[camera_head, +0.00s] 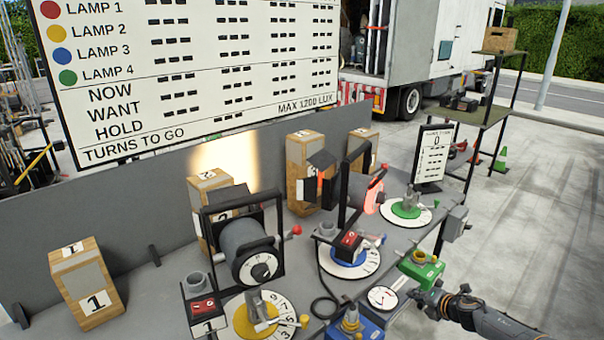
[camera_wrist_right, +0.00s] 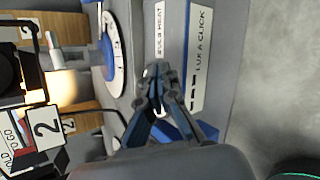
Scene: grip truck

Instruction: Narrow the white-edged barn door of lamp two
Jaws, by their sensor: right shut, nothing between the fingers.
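A grey lamp (camera_head: 245,250) in a black yoke stands at the front of the bench, over a white dial with a yellow centre (camera_head: 242,322); the yellow matches lamp two on the board. I cannot make out a white-edged barn door on it. A second lamp (camera_head: 358,192) stands behind to the right, with a red-orange glowing part at its right side. My right gripper (camera_head: 420,296) is shut and empty at the bench's right end, apart from the lamps. In the right wrist view its fingers (camera_wrist_right: 156,88) meet above a labelled strip. My left gripper is not in view.
A lettered board (camera_head: 200,75) rises behind the bench. Numbered wooden boxes (camera_head: 85,283) stand along the back. Blue (camera_head: 372,262) and green (camera_head: 405,210) dials, a green box (camera_head: 420,268) and a small gauge (camera_head: 382,298) lie near my right gripper.

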